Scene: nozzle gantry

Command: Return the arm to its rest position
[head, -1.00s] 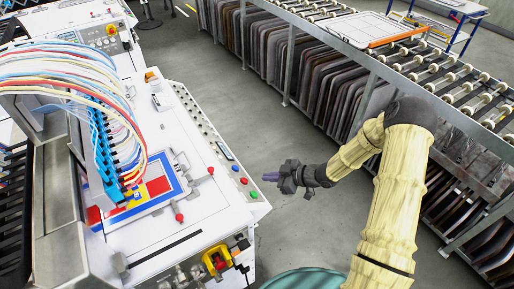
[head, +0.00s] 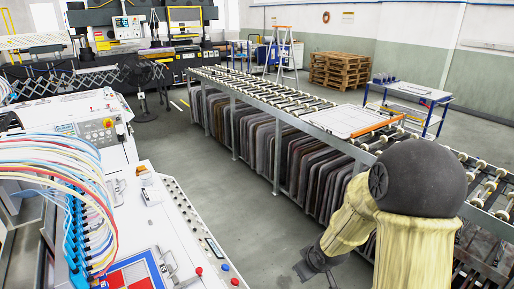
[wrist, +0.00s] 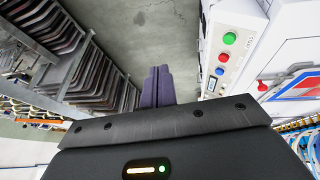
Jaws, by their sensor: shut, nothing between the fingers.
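My arm, in a pale yellow sleeve with dark joints, is folded at the lower right of the head view.
A roller conveyor (head: 290,98) with a panel rack below runs along the right. The white gantry machine (head: 150,215) with hoses stands on the left. A grey floor aisle (head: 215,175) lies clear between. A blue-framed table (head: 412,92) and wooden pallets (head: 338,70) stand farther back.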

